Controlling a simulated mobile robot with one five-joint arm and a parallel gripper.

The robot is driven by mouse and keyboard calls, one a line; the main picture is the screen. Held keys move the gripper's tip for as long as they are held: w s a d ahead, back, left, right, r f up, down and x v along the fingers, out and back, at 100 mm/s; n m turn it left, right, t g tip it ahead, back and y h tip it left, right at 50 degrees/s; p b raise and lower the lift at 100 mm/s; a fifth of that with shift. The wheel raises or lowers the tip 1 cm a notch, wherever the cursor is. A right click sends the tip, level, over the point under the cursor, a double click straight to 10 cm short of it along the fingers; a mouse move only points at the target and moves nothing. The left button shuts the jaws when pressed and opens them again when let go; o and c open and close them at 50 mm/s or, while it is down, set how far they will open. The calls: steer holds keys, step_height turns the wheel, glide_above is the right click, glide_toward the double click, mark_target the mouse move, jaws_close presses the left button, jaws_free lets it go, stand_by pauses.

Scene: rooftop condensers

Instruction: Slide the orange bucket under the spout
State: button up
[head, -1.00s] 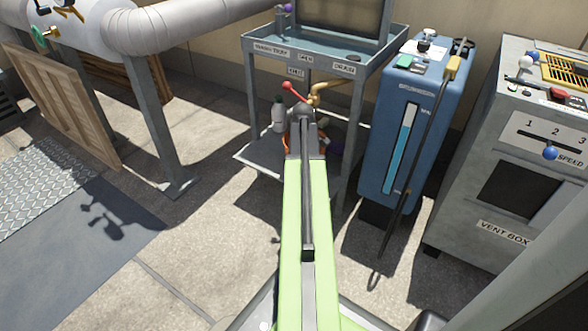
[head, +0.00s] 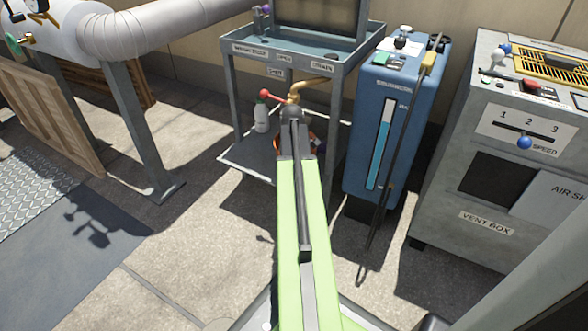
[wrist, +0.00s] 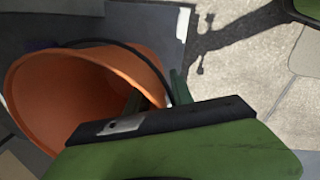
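The orange bucket (wrist: 75,85) fills the left of the wrist view, its open mouth showing and a dark handle over its rim. My gripper (wrist: 158,94) has its two green fingers apart at the bucket's right rim, one inside the mouth and one outside. I cannot tell whether they touch the wall. In the head view only a sliver of the bucket (head: 316,143) shows beside my arm, at the cart's lower shelf. The brass spout (head: 306,86) hangs under the cart's tray, with a red lever (head: 272,96) beside it. My arm hides the fingers there.
The grey cart's lower shelf (head: 245,158) also carries a pale bottle (head: 261,117). A cart leg and the blue tank (head: 370,150) stand to the right, then the vent box (head: 490,150). A pipe support (head: 135,125) stands left. Floor between it and the cart is clear.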

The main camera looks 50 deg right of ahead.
steer(key=r+p, duration=0.7)
steer(key=shift+s+a+r+p, duration=0.15)
steer(key=shift+a+r+p, duration=0.15)
steer(key=shift+r+p, duration=0.1)
steer(key=shift+f, duration=0.15)
